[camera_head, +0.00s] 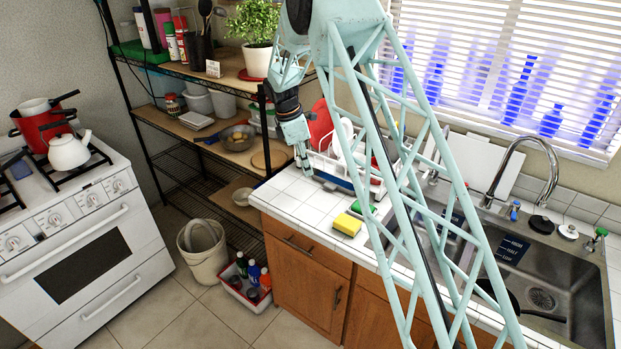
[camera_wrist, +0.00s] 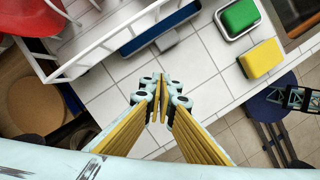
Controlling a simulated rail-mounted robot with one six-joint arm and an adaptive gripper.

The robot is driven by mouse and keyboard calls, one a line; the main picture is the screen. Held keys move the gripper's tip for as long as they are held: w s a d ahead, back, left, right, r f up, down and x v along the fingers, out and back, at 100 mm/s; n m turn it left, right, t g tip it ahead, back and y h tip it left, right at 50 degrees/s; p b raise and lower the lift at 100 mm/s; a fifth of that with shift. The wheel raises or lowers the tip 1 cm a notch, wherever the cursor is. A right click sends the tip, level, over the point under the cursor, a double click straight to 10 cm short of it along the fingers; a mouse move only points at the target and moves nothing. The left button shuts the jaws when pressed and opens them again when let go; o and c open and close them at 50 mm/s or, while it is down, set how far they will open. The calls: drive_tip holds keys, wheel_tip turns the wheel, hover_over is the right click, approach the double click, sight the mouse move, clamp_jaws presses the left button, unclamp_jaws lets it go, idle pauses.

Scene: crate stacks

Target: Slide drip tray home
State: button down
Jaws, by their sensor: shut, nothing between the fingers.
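The drip tray (camera_wrist: 160,28) shows in the wrist view as a dark blue strip with a grey edge, projecting from beside the white wire dish rack (camera_wrist: 97,47). How far it extends beneath the rack is hidden. In the head view the rack (camera_head: 322,163) stands on the white tiled counter, holding red and white dishes, with my arm's lattice crossing in front. My gripper (camera_wrist: 160,85) is shut and empty over bare tiles, apart from the tray in the picture. In the head view my gripper (camera_head: 304,168) is at the rack's left end, near the counter edge.
A yellow sponge (camera_head: 347,224) lies on the counter beside a green sponge (camera_wrist: 240,17) in a small metal dish. The sink (camera_head: 555,275) is at right. Shelves (camera_head: 205,128) and the stove (camera_head: 80,230) stand left. Tiles around my fingertips are clear.

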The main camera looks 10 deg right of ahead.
drive_tip(key=shift+v, duration=1.8)
drive_tip(key=c, duration=3.4)
unclamp_jaws()
drive_tip(key=shift+c, duration=0.2)
